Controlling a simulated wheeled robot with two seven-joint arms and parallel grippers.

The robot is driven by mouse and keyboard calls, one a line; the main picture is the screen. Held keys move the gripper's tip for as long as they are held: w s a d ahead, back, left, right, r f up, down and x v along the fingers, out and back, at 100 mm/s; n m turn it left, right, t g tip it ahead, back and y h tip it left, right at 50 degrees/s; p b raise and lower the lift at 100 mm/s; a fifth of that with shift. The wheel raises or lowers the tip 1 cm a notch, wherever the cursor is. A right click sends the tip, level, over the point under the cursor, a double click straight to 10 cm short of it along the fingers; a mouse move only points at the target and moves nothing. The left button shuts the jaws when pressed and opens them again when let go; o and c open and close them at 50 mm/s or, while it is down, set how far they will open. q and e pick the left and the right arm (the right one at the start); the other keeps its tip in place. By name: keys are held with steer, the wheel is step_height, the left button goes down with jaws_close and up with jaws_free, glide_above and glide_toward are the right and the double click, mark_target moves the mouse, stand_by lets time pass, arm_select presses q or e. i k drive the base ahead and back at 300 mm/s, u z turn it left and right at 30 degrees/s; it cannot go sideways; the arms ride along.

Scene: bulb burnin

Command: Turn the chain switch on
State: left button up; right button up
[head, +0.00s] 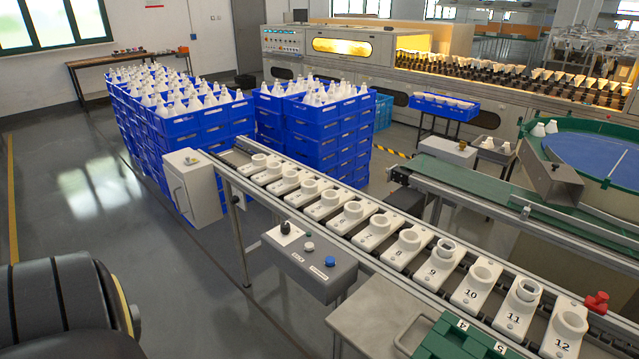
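A grey control box (309,262) is fixed to the near side of the chain conveyor (352,215). Its sloped top carries a black rotary knob (285,228) on a white plate, a pale round button (309,247) and a blue button (330,261). The labels are too small to read, so I cannot tell for sure which is the chain switch, though the knob looks like a rotary switch. The knob's exact position is unclear. Neither gripper shows; only a black rounded part, seemingly of my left arm, fills the lower left corner, well apart from the box.
Numbered white holders (470,291) line the conveyor. A red button (596,302) sits at its right end. A metal table (375,322) with a green tray (455,340) stands at the front. Blue crates (222,122) are stacked behind. The floor left of the box is clear.

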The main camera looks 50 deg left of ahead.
mark_target(285, 226)
steer(key=z, duration=0.2)
steer(key=k, duration=0.25)
steer(key=u, duration=0.4)
steer(key=i, duration=0.15)
steer(key=u, duration=1.35)
steer(key=k, duration=0.5)
steer(key=u, duration=1)
steer(key=i, duration=2.05)
steer(key=z, duration=0.85)
